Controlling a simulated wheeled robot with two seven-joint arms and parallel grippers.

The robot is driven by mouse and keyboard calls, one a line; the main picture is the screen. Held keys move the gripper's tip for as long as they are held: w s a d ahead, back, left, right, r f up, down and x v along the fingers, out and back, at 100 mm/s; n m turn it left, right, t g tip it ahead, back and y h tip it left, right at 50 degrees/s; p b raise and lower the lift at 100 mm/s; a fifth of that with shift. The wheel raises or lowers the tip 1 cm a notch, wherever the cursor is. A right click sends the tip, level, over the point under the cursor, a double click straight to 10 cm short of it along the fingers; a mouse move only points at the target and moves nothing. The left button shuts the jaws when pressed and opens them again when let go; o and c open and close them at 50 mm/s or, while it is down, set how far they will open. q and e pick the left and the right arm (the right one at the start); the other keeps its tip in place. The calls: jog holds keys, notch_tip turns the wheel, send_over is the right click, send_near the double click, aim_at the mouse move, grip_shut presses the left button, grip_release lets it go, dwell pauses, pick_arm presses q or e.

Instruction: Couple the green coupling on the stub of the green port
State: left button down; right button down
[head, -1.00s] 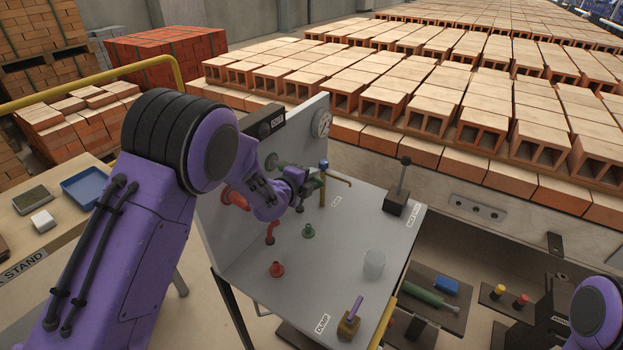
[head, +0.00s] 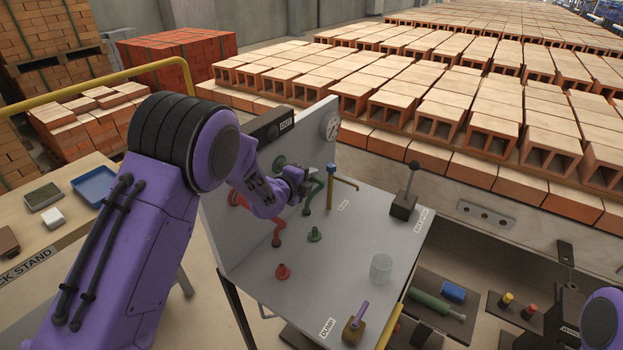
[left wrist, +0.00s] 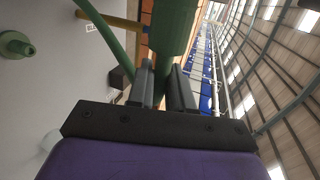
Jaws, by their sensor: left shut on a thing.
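My left gripper (head: 304,181) is shut on the green coupling (left wrist: 174,30), a thick green cylinder seen at the top of the left wrist view. A green hose (head: 307,200) rises from the deck beside the gripper. The green port (head: 279,162) is a round green fitting on the upright grey panel, just behind and left of the gripper. My wrist partly covers it, and I cannot see whether its stub touches the coupling. A separate green fitting (head: 315,235) stands on the deck below; it also shows in the left wrist view (left wrist: 15,45). My right gripper is out of view.
A red hose (head: 278,232) runs to a red fitting (head: 236,198) on the panel; another red fitting (head: 283,272) stands on the deck. A blue and yellow valve (head: 331,180) stands close right of the gripper. A clear cup (head: 381,267) and a lever (head: 408,190) stand farther right.

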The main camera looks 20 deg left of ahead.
pick_arm(q)
jog(key=shift+a, duration=0.25)
jog(key=c, duration=0.9)
grip_release()
jog(key=shift+c, duration=0.2)
jog(key=b+v, duration=0.3)
jog(key=v, duration=0.7)
jog(key=shift+s, duration=0.2)
jog(key=shift+r, duration=0.2)
